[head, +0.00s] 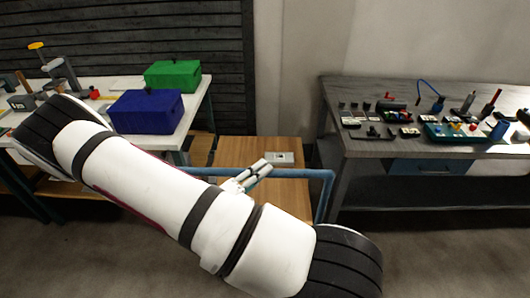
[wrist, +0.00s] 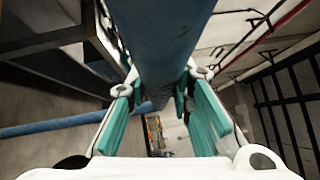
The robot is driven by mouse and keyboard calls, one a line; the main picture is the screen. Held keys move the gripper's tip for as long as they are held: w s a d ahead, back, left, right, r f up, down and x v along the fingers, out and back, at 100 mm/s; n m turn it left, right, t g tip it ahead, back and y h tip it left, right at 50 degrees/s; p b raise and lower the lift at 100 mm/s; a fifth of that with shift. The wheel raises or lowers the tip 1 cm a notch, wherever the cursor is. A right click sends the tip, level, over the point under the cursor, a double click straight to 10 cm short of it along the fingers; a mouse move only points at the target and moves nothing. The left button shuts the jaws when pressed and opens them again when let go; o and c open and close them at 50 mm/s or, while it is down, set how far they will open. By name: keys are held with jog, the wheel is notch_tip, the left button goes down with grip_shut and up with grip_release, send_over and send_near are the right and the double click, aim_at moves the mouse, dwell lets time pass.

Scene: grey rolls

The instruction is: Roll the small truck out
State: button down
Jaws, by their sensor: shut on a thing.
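The small truck has a wooden deck (head: 235,150) and a blue tubular handle (head: 326,190). It stands between the two workbenches in the head view. My gripper (head: 256,172) is at the handle's horizontal top bar, partly hidden by my own arm. In the wrist view the blue bar (wrist: 165,40) runs between the teal finger pads of my gripper (wrist: 163,112), which is shut on it. My arm hides the truck's near side, and its wheels do not show.
A left workbench (head: 192,112) carries a green box (head: 172,76), a blue box (head: 146,112) and tools. A dark right workbench (head: 345,92) holds many small parts. Bare floor (head: 430,250) shows at the front right.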

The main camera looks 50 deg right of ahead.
jog(key=s+a, duration=0.5)
jog(key=shift+a+p, duration=0.35)
jog(key=shift+p, duration=0.05)
jog(key=shift+f, duration=0.1)
jog(key=c, duration=1.4)
grip_release()
jog(key=shift+w, duration=0.1)
jog(key=shift+a, duration=0.1)
jog(key=a, duration=0.4)
jog(key=a+f, duration=0.1)
jog(key=a, duration=0.2)
jog(key=w+a, duration=0.1)
jog(key=a, duration=0.3)
jog(key=shift+a+f, duration=0.3)
jog(key=shift+a, duration=0.05)
jog(key=shift+r, duration=0.1)
